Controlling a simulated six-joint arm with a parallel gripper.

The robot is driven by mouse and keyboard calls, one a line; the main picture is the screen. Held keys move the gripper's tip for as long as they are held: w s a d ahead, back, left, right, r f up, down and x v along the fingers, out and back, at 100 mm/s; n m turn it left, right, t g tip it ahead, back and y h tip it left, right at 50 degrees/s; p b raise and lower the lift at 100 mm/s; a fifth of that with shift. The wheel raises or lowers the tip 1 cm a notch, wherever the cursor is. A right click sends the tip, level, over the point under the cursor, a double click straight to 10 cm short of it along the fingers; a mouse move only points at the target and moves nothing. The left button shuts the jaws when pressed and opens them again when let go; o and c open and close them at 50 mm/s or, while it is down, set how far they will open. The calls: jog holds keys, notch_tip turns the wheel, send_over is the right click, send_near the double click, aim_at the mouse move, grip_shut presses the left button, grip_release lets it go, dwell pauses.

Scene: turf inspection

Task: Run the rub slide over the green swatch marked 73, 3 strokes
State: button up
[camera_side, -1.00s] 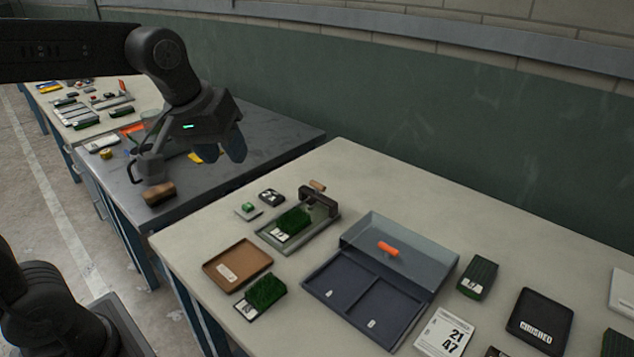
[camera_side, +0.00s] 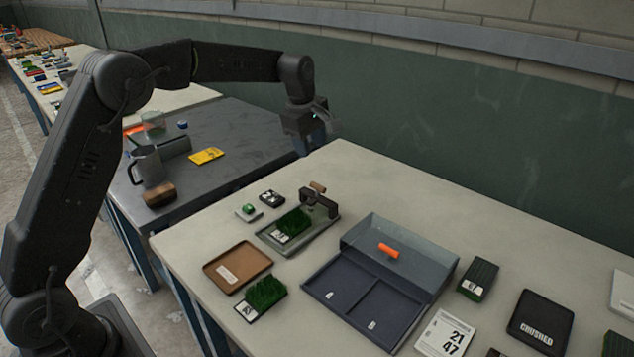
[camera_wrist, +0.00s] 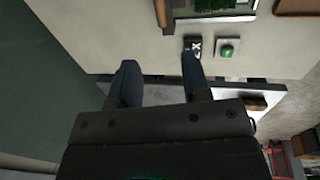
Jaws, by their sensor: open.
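A green turf swatch (camera_side: 293,222) with a white label lies in a grey tray-like rig (camera_side: 322,236) in the side view; its number is too small to read surely. The rub slide (camera_side: 318,197), a dark block with a wooden handle, stands at the rig's far end. Two more green swatches lie apart, one at the front (camera_side: 267,291) and one at the right (camera_side: 478,276). My gripper (camera_side: 312,140) is above the table's far left edge, behind and apart from the rig. In the wrist view my gripper (camera_wrist: 160,84) is open and empty.
A brown tray (camera_side: 262,262) lies left of a blue two-compartment box (camera_side: 318,286) with an orange-handled clear lid (camera_side: 420,255). A green button (camera_side: 248,210) and a dark block (camera_side: 271,198) sit by the rig. A black "CRUSHED" tray (camera_side: 553,300) is at right.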

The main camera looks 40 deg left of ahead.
aim_at(317, 185)
jog(key=f, duration=0.4)
jog(key=w+f, duration=0.1)
jog(key=f, duration=0.3)
jog(key=w+f, duration=0.1)
jog(key=f, duration=0.3)
jog(key=shift+w+f, duration=0.1)
jog(key=shift+w, duration=0.05)
grip_shut()
